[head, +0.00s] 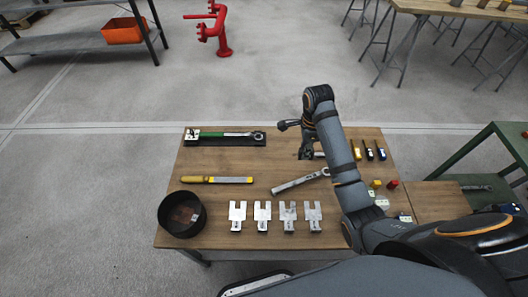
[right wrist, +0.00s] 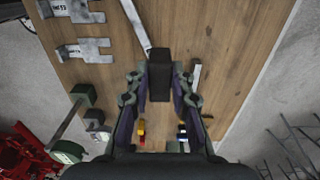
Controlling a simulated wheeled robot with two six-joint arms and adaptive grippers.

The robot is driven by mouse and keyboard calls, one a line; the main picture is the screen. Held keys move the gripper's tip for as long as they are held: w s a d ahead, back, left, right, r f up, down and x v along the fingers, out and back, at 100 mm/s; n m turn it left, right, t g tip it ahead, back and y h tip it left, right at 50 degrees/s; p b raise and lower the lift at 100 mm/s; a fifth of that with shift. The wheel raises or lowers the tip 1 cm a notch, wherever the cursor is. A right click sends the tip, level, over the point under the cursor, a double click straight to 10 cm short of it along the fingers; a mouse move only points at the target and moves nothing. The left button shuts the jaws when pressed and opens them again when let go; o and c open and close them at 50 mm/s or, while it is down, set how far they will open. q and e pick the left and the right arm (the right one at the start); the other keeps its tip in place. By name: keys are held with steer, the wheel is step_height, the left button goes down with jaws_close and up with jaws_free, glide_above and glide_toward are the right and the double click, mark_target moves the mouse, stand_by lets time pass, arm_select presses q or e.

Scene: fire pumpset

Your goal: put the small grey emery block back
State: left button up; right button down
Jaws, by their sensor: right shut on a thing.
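My right gripper (head: 306,143) hangs over the back middle of the wooden table (head: 225,220), seen from behind its arm in the head view. In the right wrist view its fingers (right wrist: 160,88) are shut on a small dark grey block (right wrist: 160,68), which I take for the emery block. The block sticks out past the fingertips, above the wood. In the head view I cannot make the block out clearly. A silver spanner-like tool (head: 300,180) lies just in front of the gripper. My left gripper is not in view.
A black round pan (head: 182,213), several metal brackets (head: 262,216), a yellow-handled file (head: 215,180) and a green-handled wrench (head: 222,134) on a black tray lie left and front. Small yellow and blue items (head: 369,152) stand at right. Bare wood lies between the rows.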

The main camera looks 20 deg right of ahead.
steer(key=shift+w+a+f+b, duration=0.1)
steer(key=shift+a+f+b, duration=0.1)
steer(key=shift+a+b, duration=0.3)
steer(key=w+a+f+b, duration=0.1)
steer(key=w+a+f, duration=0.7)
steer(key=shift+w+a+f, duration=0.25)
steer(key=shift+a+f, duration=0.1)
steer(key=shift+a, duration=0.05)
steer(key=shift+w+a+f, duration=0.15)
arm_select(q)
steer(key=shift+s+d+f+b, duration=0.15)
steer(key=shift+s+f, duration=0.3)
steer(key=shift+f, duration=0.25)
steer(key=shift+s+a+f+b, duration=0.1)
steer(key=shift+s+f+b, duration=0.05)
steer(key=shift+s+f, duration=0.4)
arm_select(e)
steer(key=shift+w+a+f, duration=0.1)
steer(key=shift+f, duration=1.6)
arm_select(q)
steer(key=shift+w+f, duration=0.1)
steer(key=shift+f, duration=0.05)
arm_select(e)
steer(key=shift+f, duration=0.1)
steer(key=c, duration=1.2)
jaws_free()
steer(key=shift+o, duration=0.2)
